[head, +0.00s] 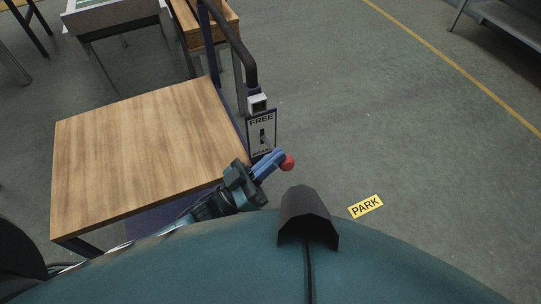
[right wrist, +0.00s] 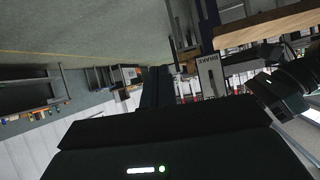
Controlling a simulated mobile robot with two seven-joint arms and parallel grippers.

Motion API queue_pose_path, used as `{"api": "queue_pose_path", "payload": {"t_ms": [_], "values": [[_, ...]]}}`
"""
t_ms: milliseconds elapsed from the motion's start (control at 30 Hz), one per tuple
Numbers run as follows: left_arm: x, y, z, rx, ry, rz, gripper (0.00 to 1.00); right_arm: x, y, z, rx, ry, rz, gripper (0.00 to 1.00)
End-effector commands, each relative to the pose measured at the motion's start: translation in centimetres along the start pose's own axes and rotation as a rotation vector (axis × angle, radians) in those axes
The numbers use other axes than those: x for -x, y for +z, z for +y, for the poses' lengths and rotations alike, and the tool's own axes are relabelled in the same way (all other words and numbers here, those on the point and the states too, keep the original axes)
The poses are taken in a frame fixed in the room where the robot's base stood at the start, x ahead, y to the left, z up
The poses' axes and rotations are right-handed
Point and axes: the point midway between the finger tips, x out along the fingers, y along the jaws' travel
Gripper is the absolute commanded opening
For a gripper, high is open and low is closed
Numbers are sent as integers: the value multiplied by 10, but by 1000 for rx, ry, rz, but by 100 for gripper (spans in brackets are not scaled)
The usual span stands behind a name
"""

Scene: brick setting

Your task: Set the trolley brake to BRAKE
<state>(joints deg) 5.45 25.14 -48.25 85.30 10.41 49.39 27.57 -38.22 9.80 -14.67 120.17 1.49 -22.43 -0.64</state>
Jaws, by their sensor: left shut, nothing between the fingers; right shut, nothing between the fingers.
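The trolley (head: 140,150) has a light wooden top and stands at left in the head view. At its right corner, below the dark handle bar, is an upright brake plate (head: 261,122). The plate reads FREE at the top; the word at its lower end is partly covered. A dark slot runs down its middle. A red ball knob (head: 288,162) shows just below and right of the plate; its stem is hidden. My left gripper (head: 270,163) is shut with its blue fingers right beside the knob. The plate also shows in the right wrist view (right wrist: 211,72), reading BRAKE. I cannot make out my right gripper's fingers.
The dark handle bar (head: 238,48) rises behind the plate. A yellow PARK label (head: 365,206) lies on the floor at right. Other tables stand at the top left, and a grey shelf (head: 512,20) at the top right. The floor between is clear.

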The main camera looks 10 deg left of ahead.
Motion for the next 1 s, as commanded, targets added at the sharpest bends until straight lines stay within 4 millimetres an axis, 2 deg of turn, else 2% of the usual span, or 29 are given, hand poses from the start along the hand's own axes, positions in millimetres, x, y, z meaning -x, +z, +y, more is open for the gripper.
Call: {"api": "queue_pose_path", "payload": {"t_ms": [733, 1000], "values": [[9, 14, 4, -90, 52, -2, 0, -6, 5, -5, 8, -24, 27, 0], [22, 37, 6, -219, 128, -2, 0, -19, 28, -6, -42, -35, 34, 0]]}}
